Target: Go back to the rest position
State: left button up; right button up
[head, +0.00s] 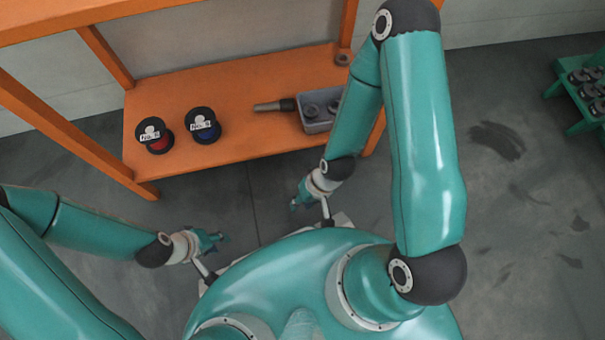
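My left gripper (216,240) is at the lower left, above the grey floor and in front of the orange shelf. It looks empty; its fingers are too small to tell whether they are open or shut. My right gripper (296,204) hangs near the middle, in front of the shelf's right part and pointing down. It also looks empty, and its finger opening is unclear. Both grippers are apart from the shelf and from each other. Both arms are bent, with the right upper arm rising high across the view.
An orange shelf (240,150) holds a red spool (158,146), a blue spool (206,133), a grey bin (313,122) with dark round parts, and a rod-like tool (272,106). A green rack (572,95) stands at the far right. Stained floor (530,220) at right is clear.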

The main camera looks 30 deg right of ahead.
notch_tip(320, 180, up, 35)
jog(key=p, duration=3.5)
